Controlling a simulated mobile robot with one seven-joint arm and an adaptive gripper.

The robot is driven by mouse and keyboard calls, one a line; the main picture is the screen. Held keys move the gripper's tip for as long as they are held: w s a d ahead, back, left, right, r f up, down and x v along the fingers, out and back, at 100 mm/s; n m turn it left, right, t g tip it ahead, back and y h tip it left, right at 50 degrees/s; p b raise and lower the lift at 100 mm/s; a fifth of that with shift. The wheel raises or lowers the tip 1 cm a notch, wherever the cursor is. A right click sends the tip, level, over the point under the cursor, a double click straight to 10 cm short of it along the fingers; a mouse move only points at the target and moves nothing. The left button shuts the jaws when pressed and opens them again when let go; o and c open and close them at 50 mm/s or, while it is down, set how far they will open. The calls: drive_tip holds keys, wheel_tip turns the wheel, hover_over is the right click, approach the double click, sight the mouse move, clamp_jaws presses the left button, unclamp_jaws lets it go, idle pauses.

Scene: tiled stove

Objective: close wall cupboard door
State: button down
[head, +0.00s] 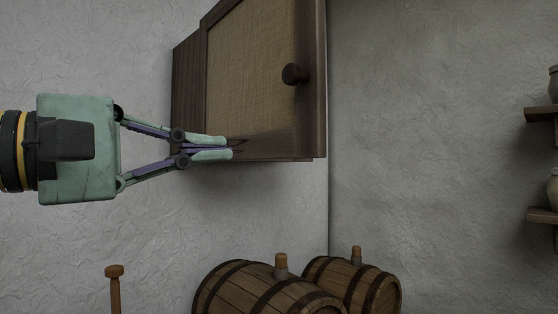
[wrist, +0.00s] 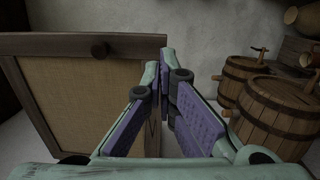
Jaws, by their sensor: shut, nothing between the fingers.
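The wall cupboard (head: 187,85) hangs on the plastered wall, upper middle of the head view. Its door (head: 250,75) has a dark wood frame, a woven tan panel and a round dark knob (head: 294,74) near the right side. The door (wrist: 85,95) and knob (wrist: 99,50) also show at left in the wrist view. I cannot tell for sure whether the door stands slightly ajar. My gripper (head: 232,149) is shut and empty, its fingertips overlapping the cupboard's lower edge in the head view. In the wrist view the fingers (wrist: 170,75) lie beside the door frame's edge; contact is unclear.
Wooden barrels (head: 255,289) (head: 360,285) stand below the cupboard, and also at right in the wrist view (wrist: 275,115). Small shelves (head: 541,114) with jars are at the far right. A wooden handle (head: 114,290) rises at lower left.

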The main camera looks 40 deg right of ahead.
drive_tip(key=p, duration=0.3)
approach(315, 157)
drive_tip(key=d, duration=0.6)
drive_tip(key=shift+s+r, duration=0.15)
drive_tip(key=shift+r, duration=0.15)
drive_tip(key=shift+d+f+p, duration=0.1)
drive_tip(key=shift+d+p, duration=0.2)
drive_tip(key=shift+d, duration=0.2)
drive_tip(key=shift+d, duration=0.1)
